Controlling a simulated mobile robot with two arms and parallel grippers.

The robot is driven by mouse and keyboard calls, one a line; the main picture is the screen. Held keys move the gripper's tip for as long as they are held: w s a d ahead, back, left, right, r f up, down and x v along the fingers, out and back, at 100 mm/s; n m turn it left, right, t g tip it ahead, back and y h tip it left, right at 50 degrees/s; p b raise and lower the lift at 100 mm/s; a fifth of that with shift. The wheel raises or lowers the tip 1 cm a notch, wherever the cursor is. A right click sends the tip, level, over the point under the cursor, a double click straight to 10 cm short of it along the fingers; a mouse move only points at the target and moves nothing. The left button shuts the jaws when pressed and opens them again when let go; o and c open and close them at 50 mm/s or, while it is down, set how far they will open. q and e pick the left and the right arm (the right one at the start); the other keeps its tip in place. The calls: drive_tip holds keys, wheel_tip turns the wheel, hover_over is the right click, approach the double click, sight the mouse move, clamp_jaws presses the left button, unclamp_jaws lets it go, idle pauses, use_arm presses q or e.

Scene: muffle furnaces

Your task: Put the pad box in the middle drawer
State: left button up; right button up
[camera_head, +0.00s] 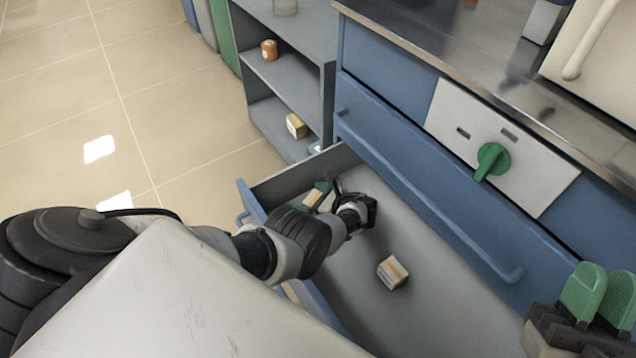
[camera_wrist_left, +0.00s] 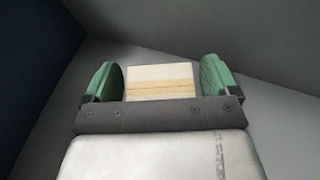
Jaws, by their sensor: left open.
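An open blue drawer with a grey inside (camera_head: 432,318) sits below a closed blue drawer front. My left gripper (camera_head: 318,197) reaches down into the far left part of the open drawer. It is open, and a small tan and white box (camera_head: 313,199) lies between its green fingers. In the left wrist view the box (camera_wrist_left: 162,82) shows between the two fingers (camera_wrist_left: 162,80), with a gap to each side. Another small tan and white box (camera_head: 392,272) lies on the drawer floor, apart from the gripper. My right gripper (camera_head: 602,298) is open and empty at the lower right.
The closed drawer front (camera_head: 420,200) has a long handle. A white panel with a green knob (camera_head: 491,160) is above it. A grey shelf unit (camera_head: 322,90) on the left holds an orange-brown jar (camera_head: 269,50) and a box (camera_head: 297,126). The tiled floor at left is clear.

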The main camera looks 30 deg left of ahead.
use_arm(q)
drive_tip(key=shift+r, duration=0.15)
drive_tip(key=p+v, duration=0.1)
drive_tip(key=v, duration=0.6)
drive_tip(key=shift+d+p, duration=0.3)
drive_tip(key=shift+p, duration=0.05)
use_arm(e)
drive_tip(key=w+f+g, duration=0.1)
drive_tip(key=f+g, duration=0.1)
drive_tip(key=w+f+g+h, duration=0.1)
drive_tip(key=w+f+g, duration=0.1)
drive_tip(key=shift+w+f+g+h, duration=0.1)
drive_tip(key=shift+w+g+h, duration=0.1)
drive_tip(key=shift+g+h, duration=0.15)
use_arm(q)
drive_tip(key=shift+a, duration=0.1)
